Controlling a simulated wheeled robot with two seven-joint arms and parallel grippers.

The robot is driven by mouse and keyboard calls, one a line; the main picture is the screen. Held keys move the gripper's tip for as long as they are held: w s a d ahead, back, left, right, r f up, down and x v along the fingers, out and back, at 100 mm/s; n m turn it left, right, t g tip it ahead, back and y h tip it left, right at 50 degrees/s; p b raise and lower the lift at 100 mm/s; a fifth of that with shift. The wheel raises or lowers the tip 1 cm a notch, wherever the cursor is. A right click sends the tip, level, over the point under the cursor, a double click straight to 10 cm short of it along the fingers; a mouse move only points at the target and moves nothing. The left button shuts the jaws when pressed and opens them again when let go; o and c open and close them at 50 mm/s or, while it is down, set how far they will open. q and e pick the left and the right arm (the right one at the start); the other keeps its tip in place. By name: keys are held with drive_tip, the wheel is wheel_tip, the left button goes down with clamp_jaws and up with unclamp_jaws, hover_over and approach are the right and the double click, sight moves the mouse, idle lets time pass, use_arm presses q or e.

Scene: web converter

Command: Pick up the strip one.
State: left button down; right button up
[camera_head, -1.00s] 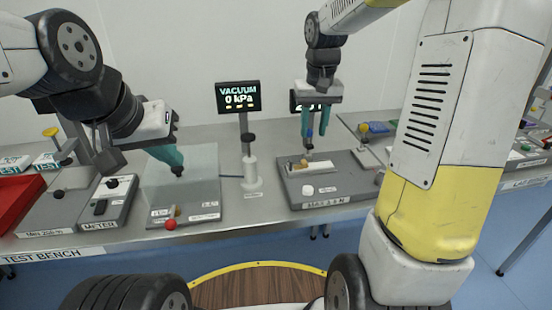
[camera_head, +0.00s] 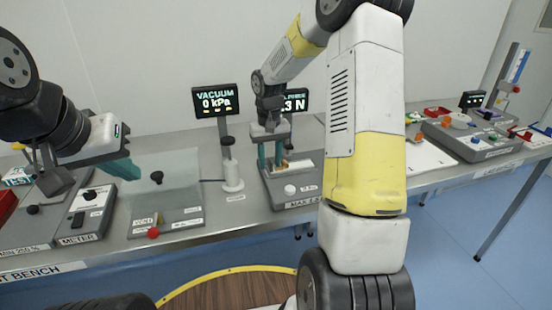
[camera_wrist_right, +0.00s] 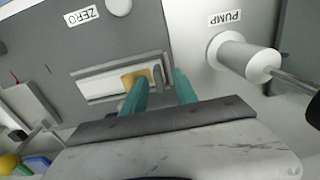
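A pale strip-like plate (camera_wrist_right: 100,86) lies in a slot on the grey tester (camera_wrist_right: 110,40) in the right wrist view, with a tan piece (camera_wrist_right: 130,77) on it; I cannot tell which is strip one. A small grey upright part (camera_wrist_right: 158,75) stands at the slot's end. My right gripper (camera_wrist_right: 160,90) is open, its teal fingers apart over that end, with the grey part showing between them. In the head view, my right gripper (camera_head: 272,160) is low over the tester (camera_head: 268,192).
A vacuum display (camera_head: 212,101) stands on a post behind a white pump cylinder (camera_head: 232,175). A meter box (camera_head: 88,212) and a red knob (camera_head: 153,233) are at the left. Another grey device (camera_head: 470,135) is at the right. My right arm hides part of the bench.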

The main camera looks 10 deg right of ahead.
drive_tip(key=shift+c, duration=0.4)
clamp_jaws()
idle(1.1)
